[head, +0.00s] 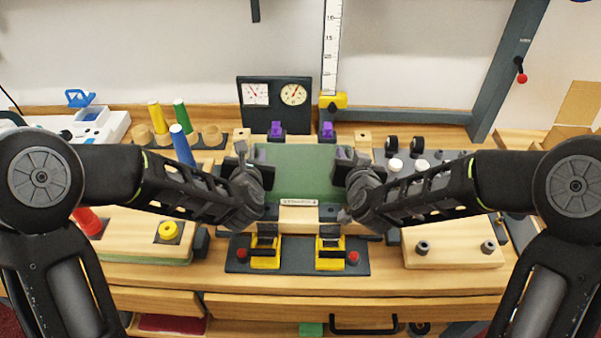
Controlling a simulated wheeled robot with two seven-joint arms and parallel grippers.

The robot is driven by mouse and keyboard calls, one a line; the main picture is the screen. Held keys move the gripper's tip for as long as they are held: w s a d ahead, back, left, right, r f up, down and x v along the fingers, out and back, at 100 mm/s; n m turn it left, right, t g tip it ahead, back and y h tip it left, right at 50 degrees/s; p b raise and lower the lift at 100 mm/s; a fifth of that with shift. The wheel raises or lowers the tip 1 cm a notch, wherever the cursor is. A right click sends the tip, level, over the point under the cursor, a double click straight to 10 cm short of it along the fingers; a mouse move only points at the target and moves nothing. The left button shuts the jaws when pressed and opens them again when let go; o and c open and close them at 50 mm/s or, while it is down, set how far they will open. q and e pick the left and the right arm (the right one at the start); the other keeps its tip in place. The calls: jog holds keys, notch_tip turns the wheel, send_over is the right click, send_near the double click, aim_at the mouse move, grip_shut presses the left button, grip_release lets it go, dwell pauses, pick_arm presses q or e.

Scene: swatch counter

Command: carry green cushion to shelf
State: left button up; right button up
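A green cushion (297,165) shows upright or tilted at the middle of the counter, with a pale label on its lower edge. My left gripper (251,163) is at its left edge and my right gripper (347,164) is at its right edge. The fingers overlap the edges in the picture, but I cannot tell whether they are shut on the cushion. A low shelf (255,328) shows under the counter at the bottom of the picture, partly cut off.
Yellow and black clamps (265,253) sit on a dark plate in front of the cushion. A dark gauge panel (274,104) stands behind it. Coloured cylinders (182,146) stand at the left, and a wooden block with knobs (453,250) lies at the right. Below are drawers (400,306).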

pick_arm(q)
grip_shut()
pick_arm(e)
grip_shut()
dwell(0.9)
